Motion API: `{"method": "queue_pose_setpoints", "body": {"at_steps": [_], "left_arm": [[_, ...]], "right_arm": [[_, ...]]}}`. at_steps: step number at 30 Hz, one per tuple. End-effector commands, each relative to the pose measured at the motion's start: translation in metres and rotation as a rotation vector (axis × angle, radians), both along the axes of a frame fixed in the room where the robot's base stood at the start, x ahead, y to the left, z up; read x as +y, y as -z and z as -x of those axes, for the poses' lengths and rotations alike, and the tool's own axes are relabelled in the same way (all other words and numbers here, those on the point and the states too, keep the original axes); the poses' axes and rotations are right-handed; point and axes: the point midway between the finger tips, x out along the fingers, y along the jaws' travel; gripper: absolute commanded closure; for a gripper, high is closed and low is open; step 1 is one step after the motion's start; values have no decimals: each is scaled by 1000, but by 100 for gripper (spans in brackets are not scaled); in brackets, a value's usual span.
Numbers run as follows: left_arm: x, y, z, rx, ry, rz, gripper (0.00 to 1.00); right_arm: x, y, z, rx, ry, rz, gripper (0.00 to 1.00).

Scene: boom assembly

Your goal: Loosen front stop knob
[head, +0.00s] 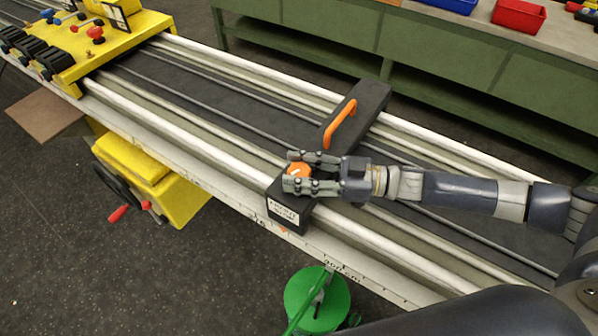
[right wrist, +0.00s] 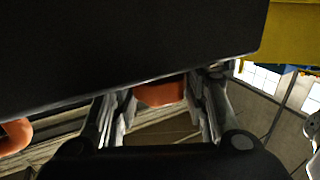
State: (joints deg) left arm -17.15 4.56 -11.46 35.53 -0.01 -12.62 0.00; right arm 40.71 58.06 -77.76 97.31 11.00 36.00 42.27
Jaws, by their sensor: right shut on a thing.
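The front stop is a dark block (head: 359,100) lying across the rails, with an orange handle (head: 340,124) on top. At its near end is a black box with a white label (head: 284,211). The round orange knob (head: 297,171) sits on top of that end. My right gripper (head: 298,173) comes in from the right with one finger on each side of the knob and is shut on it. In the right wrist view the orange knob (right wrist: 160,94) shows between the two fingers, partly hidden by the dark block above it. My left gripper is not in view.
Long pale rails (head: 210,150) run from upper left to lower right. A yellow carriage (head: 90,50) with small knobs and levers stands at the far left. A yellow box (head: 150,178) and a green reel (head: 317,300) are below the near edge. A green bench (head: 330,28) stands behind.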

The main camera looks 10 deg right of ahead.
Motion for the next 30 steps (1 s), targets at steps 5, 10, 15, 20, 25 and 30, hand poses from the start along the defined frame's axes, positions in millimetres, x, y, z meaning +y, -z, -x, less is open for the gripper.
{"method": "queue_pose_setpoints", "body": {"at_steps": [5,10,15,20,25,30], "left_arm": [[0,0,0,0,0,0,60],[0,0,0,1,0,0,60],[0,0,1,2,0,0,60],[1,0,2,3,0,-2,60],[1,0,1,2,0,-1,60],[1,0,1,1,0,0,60]], "right_arm": [[0,-2,-1,-4,2,-2,50],[0,-1,-1,-3,2,-1,39],[0,0,0,-1,2,-1,39],[-8,0,2,-1,4,1,39],[-37,1,13,0,6,4,39],[-72,1,26,0,6,4,39]]}}
